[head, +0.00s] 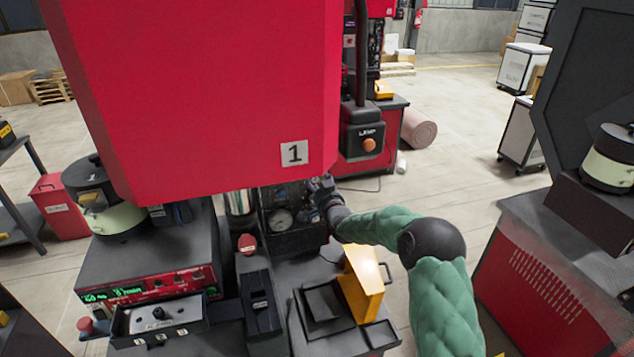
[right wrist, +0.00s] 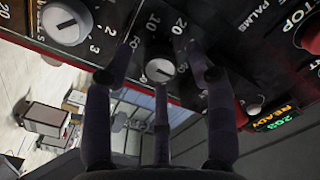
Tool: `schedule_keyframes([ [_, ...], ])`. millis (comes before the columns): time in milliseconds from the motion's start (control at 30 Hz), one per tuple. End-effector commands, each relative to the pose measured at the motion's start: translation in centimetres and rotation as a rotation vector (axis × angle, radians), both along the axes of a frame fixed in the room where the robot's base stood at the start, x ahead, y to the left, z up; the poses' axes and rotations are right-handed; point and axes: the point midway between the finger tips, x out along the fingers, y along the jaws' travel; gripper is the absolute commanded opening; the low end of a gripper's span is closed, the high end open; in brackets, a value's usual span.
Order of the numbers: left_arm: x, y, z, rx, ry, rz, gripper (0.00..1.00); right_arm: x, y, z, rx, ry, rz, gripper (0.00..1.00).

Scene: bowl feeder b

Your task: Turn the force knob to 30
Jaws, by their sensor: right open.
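The force knob (right wrist: 160,69) is a small round light-grey knob on a black panel in the right wrist view. The numbers 10 and 20 and a partly covered label starting "FO" show around it; its exact setting is too small to read. My right gripper (right wrist: 158,72) is open, its dark fingers spread around the knob, with no clear grip on it. In the head view, my right gripper (head: 324,188) is at the dark panel (head: 290,222) under the red machine head, and the knob cannot be made out there. My left gripper is not in view.
Beside the force knob are a larger knob (right wrist: 68,22), a red STOP button (right wrist: 312,35) and a lit display (right wrist: 278,117) reading READY. A gauge (head: 281,219) is on the panel.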

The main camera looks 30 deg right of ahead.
Motion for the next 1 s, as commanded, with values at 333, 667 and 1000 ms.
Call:
schedule_keyframes([
  [333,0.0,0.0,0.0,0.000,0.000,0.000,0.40,0.1,0.0,0.0,0.000,0.000,0.000,0.39],
  [667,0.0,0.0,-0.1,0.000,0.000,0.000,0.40,0.1,0.0,0.0,-0.003,0.000,0.000,0.00],
  [1000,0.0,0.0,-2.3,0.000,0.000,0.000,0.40,0.1,-0.1,-0.2,-0.117,0.024,-0.002,0.00],
])
